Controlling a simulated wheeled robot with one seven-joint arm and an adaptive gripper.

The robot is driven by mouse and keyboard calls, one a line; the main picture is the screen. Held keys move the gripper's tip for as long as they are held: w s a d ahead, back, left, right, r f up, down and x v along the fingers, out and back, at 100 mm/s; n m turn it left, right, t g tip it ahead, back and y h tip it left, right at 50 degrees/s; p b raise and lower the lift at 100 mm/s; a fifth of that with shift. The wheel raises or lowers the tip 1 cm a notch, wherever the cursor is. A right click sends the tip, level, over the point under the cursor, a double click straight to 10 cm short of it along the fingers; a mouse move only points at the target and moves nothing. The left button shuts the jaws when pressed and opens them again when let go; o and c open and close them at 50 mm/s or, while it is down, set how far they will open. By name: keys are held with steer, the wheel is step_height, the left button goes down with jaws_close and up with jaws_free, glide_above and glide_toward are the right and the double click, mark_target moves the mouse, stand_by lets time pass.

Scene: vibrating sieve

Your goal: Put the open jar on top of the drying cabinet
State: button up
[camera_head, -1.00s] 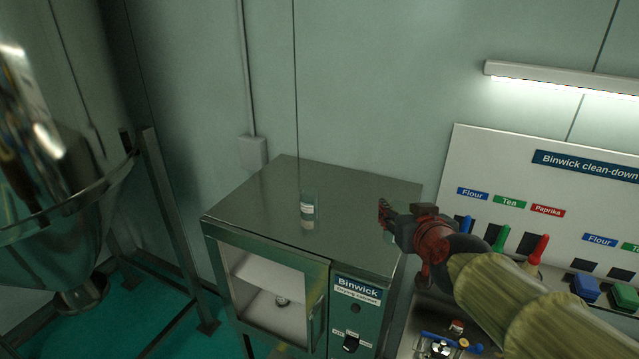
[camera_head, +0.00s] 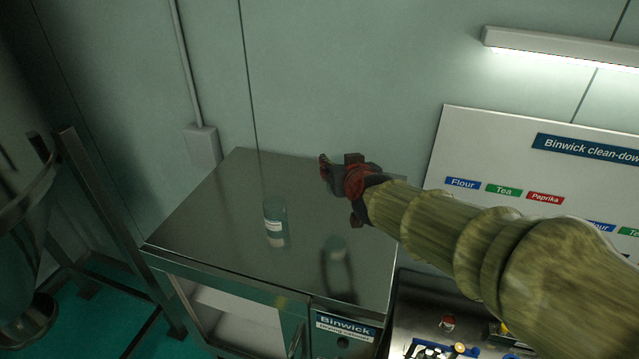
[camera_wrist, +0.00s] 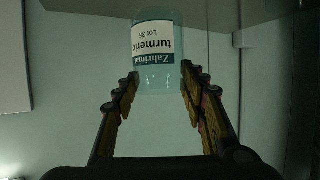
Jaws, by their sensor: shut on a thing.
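In the wrist view a clear glass jar (camera_wrist: 158,83) with a white and teal "turmeric" label sits upside down in the picture. My gripper (camera_wrist: 160,76) is shut on it near its mouth end, and I see no lid there. In the head view my gripper (camera_head: 324,168) is above the right part of the drying cabinet's steel top (camera_head: 215,205). A labelled clear jar (camera_head: 274,222) shows over that top, left of and lower than my gripper, apart from it in the picture. I cannot tell whether both views show the same jar.
The wall stands behind the cabinet, with a conduit box (camera_head: 202,144) near its back left corner. A clean-down board (camera_head: 480,145) is at the right. A metal frame (camera_head: 105,205) stands left. The front left of the cabinet top is clear.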

steer(key=shift+w+a+f+b, duration=0.25)
steer(key=shift+w+a+f, duration=0.25)
steer(key=shift+w+f, duration=0.8)
steer(key=shift+w+a+f+b, duration=0.25)
steer(key=shift+w+a+f, duration=0.3)
steer(key=shift+f, duration=1.35)
steer(key=shift+w+a+f+b, duration=0.25)
steer(key=shift+w+a+f, duration=0.2)
steer(key=shift+w+f, duration=0.85)
steer(key=shift+s+f, duration=0.3)
steer(key=shift+f, duration=0.1)
steer(key=shift+f, duration=0.15)
steer(key=o, duration=1.1)
steer(key=shift+o, duration=0.2)
